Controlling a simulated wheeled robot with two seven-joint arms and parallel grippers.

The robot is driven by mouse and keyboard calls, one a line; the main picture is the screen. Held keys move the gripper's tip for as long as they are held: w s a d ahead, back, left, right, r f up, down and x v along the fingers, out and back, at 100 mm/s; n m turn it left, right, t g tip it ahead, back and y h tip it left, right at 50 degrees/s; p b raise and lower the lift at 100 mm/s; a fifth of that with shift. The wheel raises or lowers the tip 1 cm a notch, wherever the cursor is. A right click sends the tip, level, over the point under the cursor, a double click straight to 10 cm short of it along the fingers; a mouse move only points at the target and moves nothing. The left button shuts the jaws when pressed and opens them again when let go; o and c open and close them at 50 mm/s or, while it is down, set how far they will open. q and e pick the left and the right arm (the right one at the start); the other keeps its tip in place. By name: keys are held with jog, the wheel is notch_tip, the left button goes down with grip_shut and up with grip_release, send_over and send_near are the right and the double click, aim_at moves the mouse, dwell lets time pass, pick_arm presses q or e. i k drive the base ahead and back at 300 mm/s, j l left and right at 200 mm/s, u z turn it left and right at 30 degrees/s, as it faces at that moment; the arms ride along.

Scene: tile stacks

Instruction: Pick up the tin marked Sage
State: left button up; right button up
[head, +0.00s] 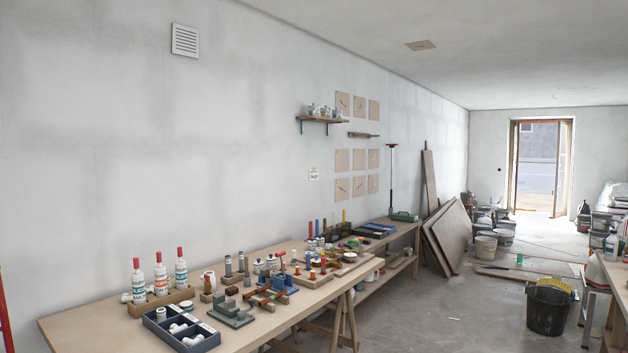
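No tin can be read as Sage; any lettering on the small containers is too small to make out. Several small pale tins or jars (326,112) stand on a wall shelf (322,119). A few small white containers (270,262) stand among tools on the long wooden table (90,322). Neither of my grippers shows in the head view.
Three red-capped bottles (160,276) stand in a wooden holder near a dark compartment tray (170,336). The table is crowded with tools; its left end is bare. A black bucket (549,308) stands on the floor at right. Boards (445,235) lean on the wall.

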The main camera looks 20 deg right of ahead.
aim_at(312, 111)
jog(key=i+z, duration=0.25)
jog(key=i+l+z, duration=0.15)
jog(key=i+z, duration=0.55)
jog(key=z, duration=0.15)
jog(key=i+z, duration=0.45)
jog(key=i+j+z, duration=0.1)
jog(key=i+z, duration=0.25)
jog(key=i, duration=2.35)
jog(key=i+u, duration=0.35)
jog(key=i, duration=0.15)
jog(key=i+l+u, duration=0.6)
jog(key=i+u, duration=0.15)
jog(key=i+l+u, duration=0.45)
jog(key=u, duration=0.15)
jog(key=i+l+u, duration=0.3)
jog(key=l, duration=0.15)
jog(key=l+u, duration=0.3)
jog(key=i+l+u, duration=0.1)
jog(key=l+u, duration=0.6)
jog(key=l, duration=0.8)
